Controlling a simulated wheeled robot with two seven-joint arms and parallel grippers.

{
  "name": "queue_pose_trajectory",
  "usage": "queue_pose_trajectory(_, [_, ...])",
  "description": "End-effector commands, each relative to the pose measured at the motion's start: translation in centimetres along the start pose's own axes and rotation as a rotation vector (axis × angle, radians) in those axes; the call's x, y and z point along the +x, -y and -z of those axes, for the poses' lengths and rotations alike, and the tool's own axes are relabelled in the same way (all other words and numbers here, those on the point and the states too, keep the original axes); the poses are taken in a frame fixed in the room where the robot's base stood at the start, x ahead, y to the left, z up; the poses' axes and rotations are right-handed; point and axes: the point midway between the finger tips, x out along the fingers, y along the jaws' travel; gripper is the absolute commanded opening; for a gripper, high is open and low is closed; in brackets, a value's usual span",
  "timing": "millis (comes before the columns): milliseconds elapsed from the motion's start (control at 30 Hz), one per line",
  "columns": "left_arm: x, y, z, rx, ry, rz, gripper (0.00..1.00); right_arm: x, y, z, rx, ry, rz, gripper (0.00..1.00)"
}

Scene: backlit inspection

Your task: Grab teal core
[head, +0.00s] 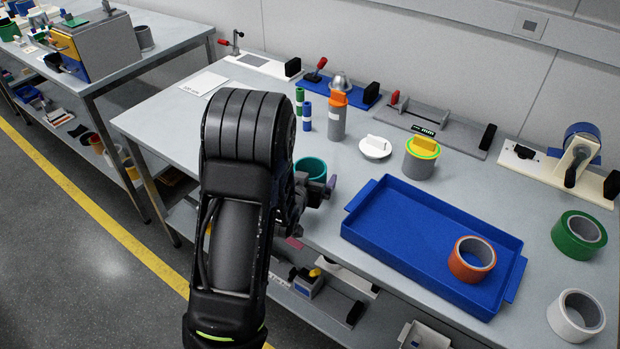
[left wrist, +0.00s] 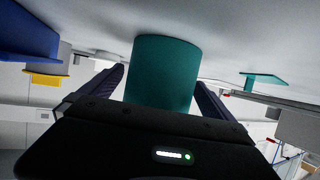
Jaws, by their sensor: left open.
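The teal core (head: 311,169) is a short hollow cylinder standing on the grey table near its front edge, partly hidden by my left arm in the head view. In the left wrist view the teal core (left wrist: 164,72) is between the two dark fingers of my left gripper (left wrist: 160,92). The fingers are open, one on each side of it, and I cannot tell whether either touches it. In the head view my left gripper (head: 318,188) is at the core's near side, largely covered by my arm. My right gripper is not in view.
A blue tray (head: 385,200) holding an orange ring (head: 472,259) lies right of the core. A green ring (head: 579,235) and a white ring (head: 576,315) sit farther right. Behind stand an orange-topped grey bottle (head: 337,118), a white-lidded disc (head: 375,147) and a yellow-topped canister (head: 421,158).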

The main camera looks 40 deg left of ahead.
Motion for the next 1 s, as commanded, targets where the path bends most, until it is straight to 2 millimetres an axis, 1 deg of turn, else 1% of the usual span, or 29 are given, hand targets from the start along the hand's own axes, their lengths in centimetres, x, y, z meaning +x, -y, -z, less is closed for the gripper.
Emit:
queue_pose_trajectory(500, [-0.05, -0.01, -0.03, 0.000, 0.001, 0.000, 1.00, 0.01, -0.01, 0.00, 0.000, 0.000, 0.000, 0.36])
queue_pose_trajectory(1000, [-0.06, 0.00, -0.02, 0.001, 0.001, 0.000, 0.59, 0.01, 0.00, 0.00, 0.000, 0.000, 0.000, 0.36])
